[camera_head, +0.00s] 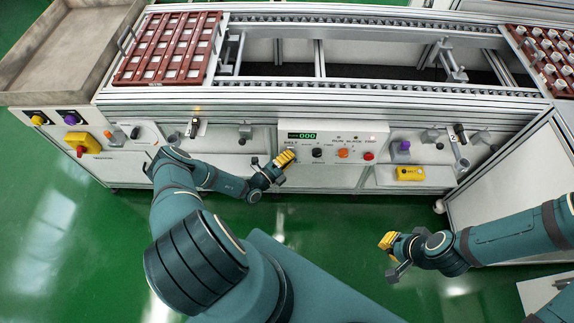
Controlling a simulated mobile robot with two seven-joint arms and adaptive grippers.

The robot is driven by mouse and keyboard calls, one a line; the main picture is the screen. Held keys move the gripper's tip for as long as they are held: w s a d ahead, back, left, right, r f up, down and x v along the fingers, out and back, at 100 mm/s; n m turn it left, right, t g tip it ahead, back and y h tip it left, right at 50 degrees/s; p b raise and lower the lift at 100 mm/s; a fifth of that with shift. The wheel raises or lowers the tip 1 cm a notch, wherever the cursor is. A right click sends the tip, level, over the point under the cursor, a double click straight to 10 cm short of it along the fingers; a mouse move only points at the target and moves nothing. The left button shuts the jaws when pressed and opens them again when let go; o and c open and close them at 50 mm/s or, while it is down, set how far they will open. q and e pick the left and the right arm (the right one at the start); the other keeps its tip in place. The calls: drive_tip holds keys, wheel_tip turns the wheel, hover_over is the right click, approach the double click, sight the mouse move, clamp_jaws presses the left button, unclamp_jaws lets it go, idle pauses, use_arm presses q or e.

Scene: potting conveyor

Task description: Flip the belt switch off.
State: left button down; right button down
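The white control panel (328,150) on the front of the conveyor has a green "000" display (302,135) and a "BELT" label (291,142) at its left end. My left gripper (285,158), with yellow fingertips, is at the panel's lower left, just below that label. It covers the spot under the label, so the belt switch and its position are hidden. I cannot tell whether the fingertips touch it. My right gripper (388,242) is over the green floor at the right, away from the panel, with nothing visible in it. The finger gaps are too small to judge.
A black knob (317,153), an orange knob (343,153) and a red button (369,156) sit on the panel. A yellow box (410,174) lies on the right shelf. A reddish-brown rack (125,75) rests on the conveyor's left end. Green floor in front is open.

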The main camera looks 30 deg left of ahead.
use_arm(q)
drive_tip(key=shift+w+a, duration=0.15)
